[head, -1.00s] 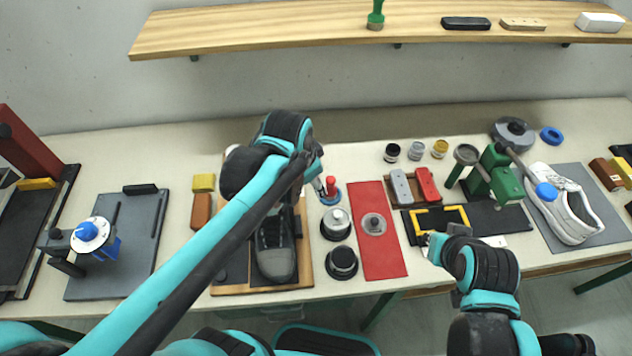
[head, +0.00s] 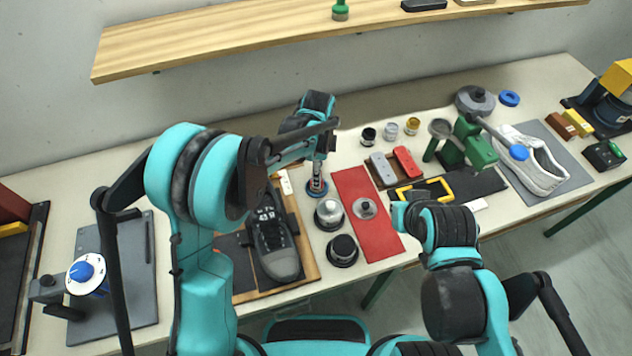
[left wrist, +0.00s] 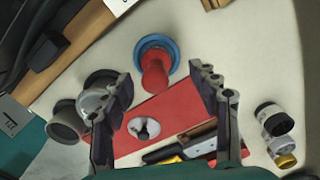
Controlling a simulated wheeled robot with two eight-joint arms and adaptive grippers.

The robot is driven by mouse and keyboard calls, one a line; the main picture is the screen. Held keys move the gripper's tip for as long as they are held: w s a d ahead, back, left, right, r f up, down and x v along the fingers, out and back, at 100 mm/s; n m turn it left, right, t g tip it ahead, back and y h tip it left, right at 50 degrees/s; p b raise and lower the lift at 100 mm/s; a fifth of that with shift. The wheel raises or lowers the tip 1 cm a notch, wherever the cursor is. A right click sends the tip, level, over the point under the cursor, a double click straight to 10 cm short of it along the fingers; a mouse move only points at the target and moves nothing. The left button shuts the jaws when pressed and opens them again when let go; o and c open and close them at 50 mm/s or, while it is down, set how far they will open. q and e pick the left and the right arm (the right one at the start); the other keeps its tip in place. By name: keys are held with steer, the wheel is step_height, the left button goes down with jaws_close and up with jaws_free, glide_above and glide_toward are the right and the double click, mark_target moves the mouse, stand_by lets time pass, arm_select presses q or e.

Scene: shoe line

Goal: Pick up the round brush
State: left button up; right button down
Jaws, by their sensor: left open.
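The round brush appears to be the red-handled piece with a round blue base. Its base (head: 317,188) shows in the head view on the table, right of the shoe board; its handle is hidden behind my left gripper (head: 318,160). In the left wrist view the red handle (left wrist: 155,78) and blue base are in plain sight. The handle lies between the open fingers of my left gripper (left wrist: 160,74), apart from both. My right gripper (head: 400,212) is near the red mat's right edge, its fingers too small to read.
A dark shoe (head: 272,245) lies on a wooden board left of the brush. The red mat (head: 380,240) is to the right. A shelf (head: 200,45) hangs behind.

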arm_select(q)
steer(key=f, duration=0.1)
steer(key=f+b, duration=0.1)
steer(key=f, duration=0.2)
steer(key=shift+s+a+f, duration=0.1)
steer(key=shift+s+f, duration=0.15)
steer(key=shift+f, duration=0.05)
steer(key=c, duration=1.3)
steer(key=shift+o, duration=0.2)
steer(key=shift+r, duration=0.15)
step_height(320, 180, up, 4)
steer(key=shift+r+p, duration=0.1)
steer(key=shift+p, duration=0.5)
steer(key=s+d+r+p, duration=0.2)
steer(key=d+r, duration=0.4)
steer(key=d, duration=0.5)
steer(key=shift+s+r, duration=0.3)
steer(key=shift+s, duration=0.35)
